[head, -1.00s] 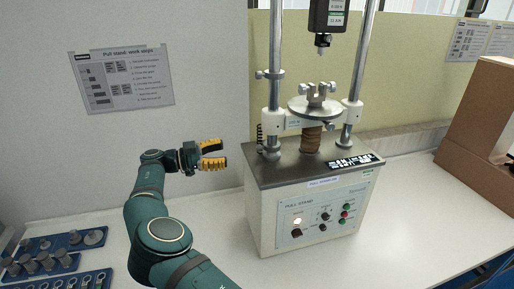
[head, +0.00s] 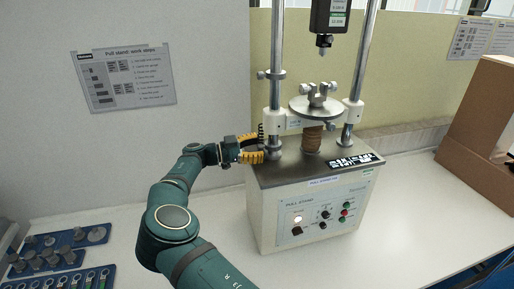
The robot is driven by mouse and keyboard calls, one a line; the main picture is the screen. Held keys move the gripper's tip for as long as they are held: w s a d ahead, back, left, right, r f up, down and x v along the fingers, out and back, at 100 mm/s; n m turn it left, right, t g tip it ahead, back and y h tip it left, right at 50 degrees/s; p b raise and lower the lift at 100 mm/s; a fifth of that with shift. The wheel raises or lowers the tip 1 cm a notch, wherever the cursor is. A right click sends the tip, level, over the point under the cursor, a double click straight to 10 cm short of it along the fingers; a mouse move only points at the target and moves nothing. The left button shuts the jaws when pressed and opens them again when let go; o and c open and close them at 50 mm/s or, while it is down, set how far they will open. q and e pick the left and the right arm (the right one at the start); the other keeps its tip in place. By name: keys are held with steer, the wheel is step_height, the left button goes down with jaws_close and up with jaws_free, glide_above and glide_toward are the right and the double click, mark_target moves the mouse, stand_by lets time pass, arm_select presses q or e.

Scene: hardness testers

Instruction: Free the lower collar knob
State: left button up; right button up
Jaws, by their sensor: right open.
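The pull stand (head: 310,215) is a grey-white box with a dark metal top and two upright steel columns. A collar (head: 272,75) with a small side knob sits high on the left column. Another silver ring (head: 274,153) sits at the foot of that column, just above the top plate. My right gripper (head: 262,148), with yellow and black fingers, is open beside this lower ring, one finger above the other. The fingers hide the ring's left side, so I cannot see a knob there or tell whether they touch it. My left gripper is out of view.
A round plate (head: 316,108) with a clamp stands over a brown bellows between the columns. A dark force gauge (head: 329,16) hangs above. Blue trays (head: 65,250) with metal parts lie at left. A cardboard box (head: 480,115) stands at right.

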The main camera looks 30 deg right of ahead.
jaws_close()
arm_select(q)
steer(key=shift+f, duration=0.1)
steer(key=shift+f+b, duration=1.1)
arm_select(e)
steer(key=shift+f+n, duration=0.1)
steer(key=shift+n, duration=1.3)
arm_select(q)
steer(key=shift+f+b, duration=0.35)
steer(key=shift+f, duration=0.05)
arm_select(e)
steer(key=shift+n, duration=1)
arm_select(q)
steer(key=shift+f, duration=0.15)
arm_select(e)
steer(key=shift+n, duration=1.1)
jaws_free()
